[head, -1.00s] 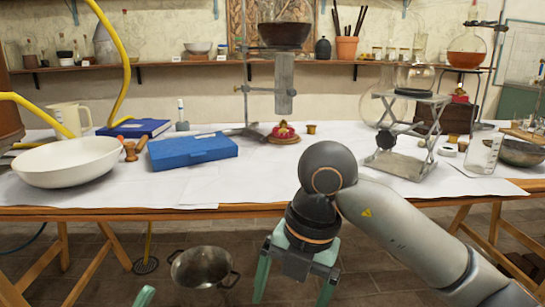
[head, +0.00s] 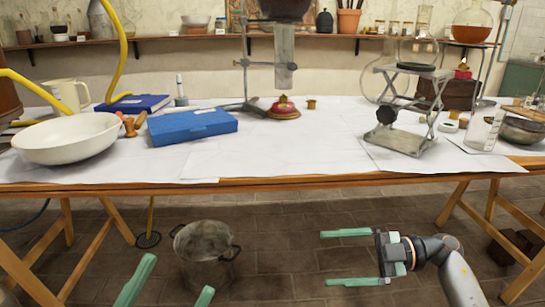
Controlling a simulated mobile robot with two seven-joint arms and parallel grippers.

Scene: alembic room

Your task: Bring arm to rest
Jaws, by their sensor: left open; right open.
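My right gripper (head: 325,258) is in front of the table and below its front edge, at the lower right. Its two green fingers point left and are spread wide, with nothing between them. My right arm comes in from the lower right corner. My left gripper (head: 180,273) shows at the bottom edge, left of the middle. Its two green fingers are apart and empty, and the rest of that arm is out of view.
The long table (head: 300,184) holds a white bowl (head: 66,140), a blue box (head: 192,127), a red-based burner (head: 283,109), a lab jack (head: 405,125) and a beaker (head: 483,130). A metal pot (head: 205,243) stands on the floor behind my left gripper.

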